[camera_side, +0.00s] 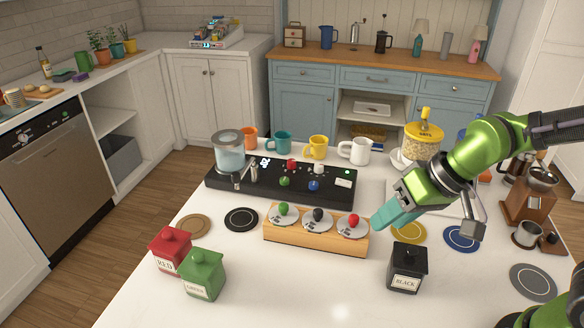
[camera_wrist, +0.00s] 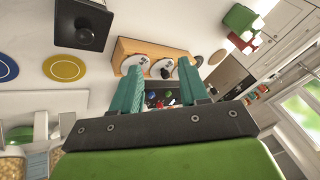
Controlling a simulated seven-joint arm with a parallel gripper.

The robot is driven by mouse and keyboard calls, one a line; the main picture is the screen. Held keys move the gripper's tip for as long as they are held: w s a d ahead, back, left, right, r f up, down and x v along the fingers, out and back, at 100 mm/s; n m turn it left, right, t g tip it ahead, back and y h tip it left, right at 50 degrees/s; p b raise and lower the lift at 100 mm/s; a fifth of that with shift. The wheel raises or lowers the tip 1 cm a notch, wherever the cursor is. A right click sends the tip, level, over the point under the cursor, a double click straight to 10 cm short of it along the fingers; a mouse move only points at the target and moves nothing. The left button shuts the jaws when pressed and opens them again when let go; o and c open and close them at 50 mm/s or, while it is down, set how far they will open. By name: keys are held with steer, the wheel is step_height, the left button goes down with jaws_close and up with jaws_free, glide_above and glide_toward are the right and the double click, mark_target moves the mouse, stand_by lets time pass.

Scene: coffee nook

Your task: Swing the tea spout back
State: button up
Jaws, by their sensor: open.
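The black tea station (camera_side: 330,198) lies along the middle of the white counter, with buttons and small lights on its top. A glass tank (camera_side: 229,152) of pale liquid stands on its left end. A small metal spout (camera_side: 243,174) shows beside the tank; its exact swing angle is too small to tell. My gripper (camera_side: 388,216) is to the right of the station, above the counter near the right end of the wooden block, far from the spout. In the wrist view my gripper (camera_wrist: 160,82) has its teal fingers apart with nothing held; the station is partly hidden behind them.
A wooden block (camera_side: 316,242) with three coloured knobs stands in front of the station. A black canister (camera_side: 407,269) is below my gripper; red (camera_side: 170,251) and green (camera_side: 203,275) canisters stand at left. Several mugs line the back.

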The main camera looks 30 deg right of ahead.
mark_target(238, 177)
steer(key=w+a+f+t, duration=0.2)
steer(key=w+a+f, duration=0.2)
steer(key=w+a+f+n+t, duration=0.1)
steer(key=w+a+f, duration=0.2)
steer(key=a+f, duration=0.1)
steer(key=w+a+f+t, duration=0.2)
steer(key=w+a+f, duration=0.2)
steer(key=a, duration=0.1)
steer(key=shift+w+n+t, duration=0.3)
steer(key=w+t, duration=0.1)
steer(key=t, duration=0.1)
steer(key=w+a+t+h, duration=0.1)
steer(key=t, duration=0.1)
steer(key=shift+w+r+n, duration=0.35)
steer(key=shift+r+n, duration=0.05)
step_height(238, 177, up, 5)
steer(key=w+t, duration=0.2)
steer(key=t, duration=0.1)
steer(key=shift+n, duration=0.3)
steer(key=w, duration=0.5)
steer(key=w+a, duration=0.1)
steer(key=w, duration=1)
steer(key=shift+a+r, duration=0.2)
steer(key=shift+a, duration=0.15)
jaws_close()
